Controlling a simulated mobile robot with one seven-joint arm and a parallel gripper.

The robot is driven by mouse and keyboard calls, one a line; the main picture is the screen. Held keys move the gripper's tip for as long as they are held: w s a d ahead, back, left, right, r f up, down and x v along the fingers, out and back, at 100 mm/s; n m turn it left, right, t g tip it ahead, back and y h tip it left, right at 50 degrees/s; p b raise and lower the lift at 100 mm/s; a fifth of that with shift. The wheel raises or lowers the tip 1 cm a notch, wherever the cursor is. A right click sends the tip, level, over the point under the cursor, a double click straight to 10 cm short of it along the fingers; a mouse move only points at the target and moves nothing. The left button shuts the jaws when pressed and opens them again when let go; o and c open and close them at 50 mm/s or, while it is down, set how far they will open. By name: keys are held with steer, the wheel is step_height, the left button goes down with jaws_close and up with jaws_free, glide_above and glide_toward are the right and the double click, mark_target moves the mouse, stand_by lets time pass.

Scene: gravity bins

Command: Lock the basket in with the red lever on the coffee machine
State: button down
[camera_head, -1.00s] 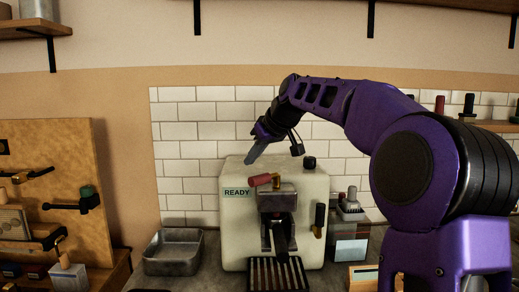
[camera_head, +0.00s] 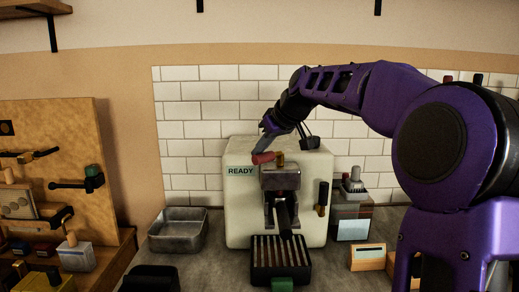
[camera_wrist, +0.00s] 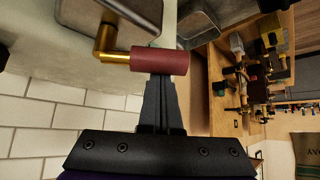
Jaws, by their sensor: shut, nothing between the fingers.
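The cream coffee machine (camera_head: 240,210) stands on the counter with a "READY" label on its front. Its red lever (camera_head: 263,158) sits on a brass arm near the top front and points left. In the wrist view the red lever (camera_wrist: 160,62) and its brass elbow lie right at my fingertips. My gripper (camera_head: 264,142) is shut and empty, with its tips at the red lever, seemingly touching it. In the wrist view my gripper (camera_wrist: 160,82) shows both fingers together. The basket's dark handle (camera_head: 284,215) sticks out below the group head; the basket itself is hidden.
A drip tray (camera_head: 265,272) sits below the handle. A metal pan (camera_head: 178,230) stands left of the machine and a grinder-like device (camera_head: 352,215) right of it. A wooden pegboard (camera_head: 60,130) with tools stands at the far left.

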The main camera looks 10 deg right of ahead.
steer(key=s+n+y, duration=0.1)
steer(key=d+n+g+y, duration=0.1)
steer(key=n, duration=0.1)
steer(key=shift+s, duration=0.35)
steer(key=shift+s+d+f+n+g+b, duration=0.2)
steer(key=shift+n+g+b, duration=0.1)
steer(key=shift+b, duration=0.2)
steer(key=shift+s+r, duration=0.15)
